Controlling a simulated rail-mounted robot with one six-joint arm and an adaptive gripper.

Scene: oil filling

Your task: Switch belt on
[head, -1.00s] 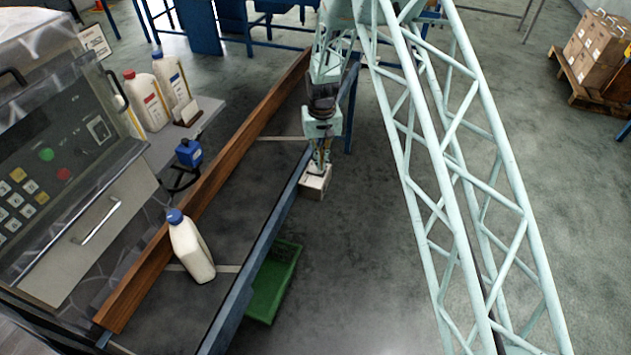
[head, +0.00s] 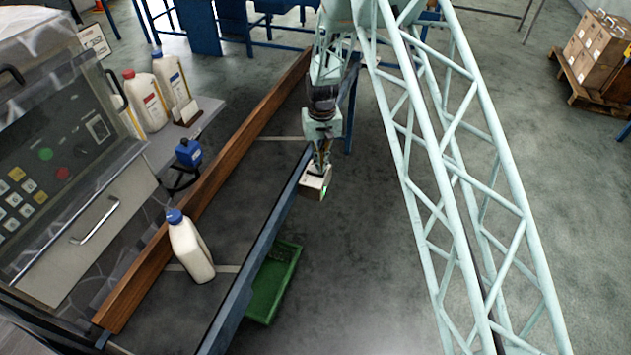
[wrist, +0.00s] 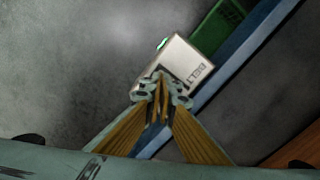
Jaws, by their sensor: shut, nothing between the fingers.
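The belt switch box (head: 314,183) is a small pale box on the outer side of the conveyor's blue rail. In the wrist view the box (wrist: 199,62) bears the word BELT, and a green light (wrist: 163,43) glows at its edge. My gripper (head: 322,168) is over the box, pointing down. In the wrist view my gripper (wrist: 160,85) is shut and empty, its fingertips together at the box's near part, over the dark switch area. The fingertips hide part of the switch, and I cannot tell whether they touch it. The conveyor belt (head: 215,235) is dark.
A white bottle with a blue cap (head: 191,247) stands on the belt. A wooden rail (head: 205,190) borders the belt. A green crate (head: 272,283) sits below the blue rail. Bottles (head: 150,100) stand on a side table by the control panel (head: 55,155).

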